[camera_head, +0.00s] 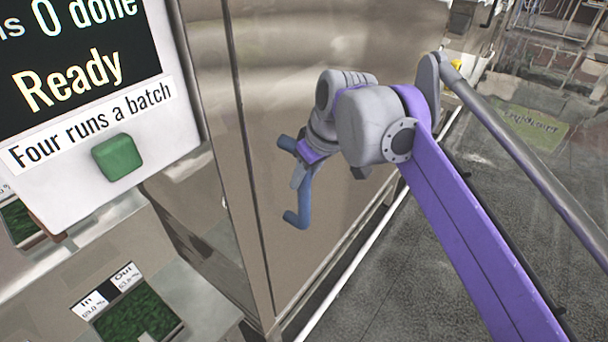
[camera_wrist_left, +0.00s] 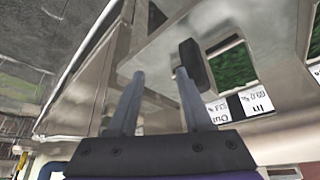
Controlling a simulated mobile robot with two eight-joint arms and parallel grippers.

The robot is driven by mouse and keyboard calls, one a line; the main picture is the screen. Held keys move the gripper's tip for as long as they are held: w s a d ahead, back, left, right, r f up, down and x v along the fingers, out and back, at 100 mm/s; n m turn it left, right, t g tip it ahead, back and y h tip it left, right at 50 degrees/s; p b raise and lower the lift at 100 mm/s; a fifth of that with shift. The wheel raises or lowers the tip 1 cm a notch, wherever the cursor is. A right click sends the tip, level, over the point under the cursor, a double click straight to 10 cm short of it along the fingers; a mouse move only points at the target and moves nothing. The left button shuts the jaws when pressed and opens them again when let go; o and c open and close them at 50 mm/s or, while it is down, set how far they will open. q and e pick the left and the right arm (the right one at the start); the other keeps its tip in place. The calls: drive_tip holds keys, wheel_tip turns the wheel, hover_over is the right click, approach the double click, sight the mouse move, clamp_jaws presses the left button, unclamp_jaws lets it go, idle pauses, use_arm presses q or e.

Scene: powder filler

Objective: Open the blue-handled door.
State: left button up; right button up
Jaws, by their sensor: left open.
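The blue handle (camera_head: 303,203) is upright on a tall, shiny metal door panel (camera_head: 287,95) in the head view. Its upper end and lower end show, and its middle is hidden by my right gripper (camera_head: 300,176). The right gripper is at the handle, with a grey finger across it. I cannot tell whether its fingers are closed around the bar. The door looks flush with its cabinet, with no gap visible. In the left wrist view my left gripper (camera_wrist_left: 160,74) is open with nothing between its fingers. It is not seen in the head view.
A screen panel (camera_head: 176,117) reading "Ready" with a green button (camera_head: 117,156) stands at the left. Below are green-filled windows (camera_head: 137,310) marked In and Out. In the left wrist view a dark block (camera_wrist_left: 195,64) is close by the right finger. Open floor (camera_head: 400,275) lies right of the cabinet.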

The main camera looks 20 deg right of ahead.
clamp_jaws()
idle(1.1)
